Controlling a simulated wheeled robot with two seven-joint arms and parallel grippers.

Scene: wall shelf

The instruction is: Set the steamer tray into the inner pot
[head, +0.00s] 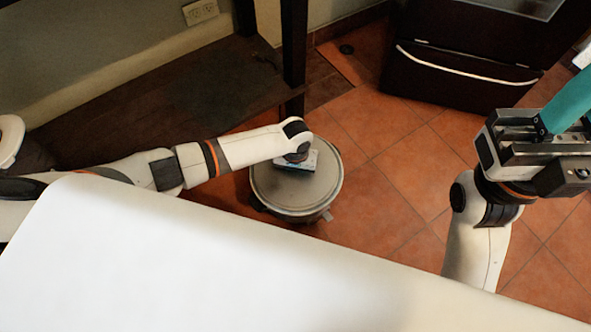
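My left arm reaches in from the left, and its wrist end is over a round grey metal lidded container (322,190) on the tiled floor. The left gripper (297,160) is mostly hidden under the wrist, so its fingers and anything in them cannot be made out. My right gripper (570,105) is at the right edge. A teal part extends from it and is cut off by the frame; I cannot tell whether it is a finger or a held thing. I cannot identify a steamer tray or an inner pot for certain.
A large white surface (180,270) fills the lower left. A dark shelf or bench with a post (294,45) stands behind the container. A dark cabinet with a pale handle (465,65) is at the back right. Orange floor tiles (385,210) are clear between the arms.

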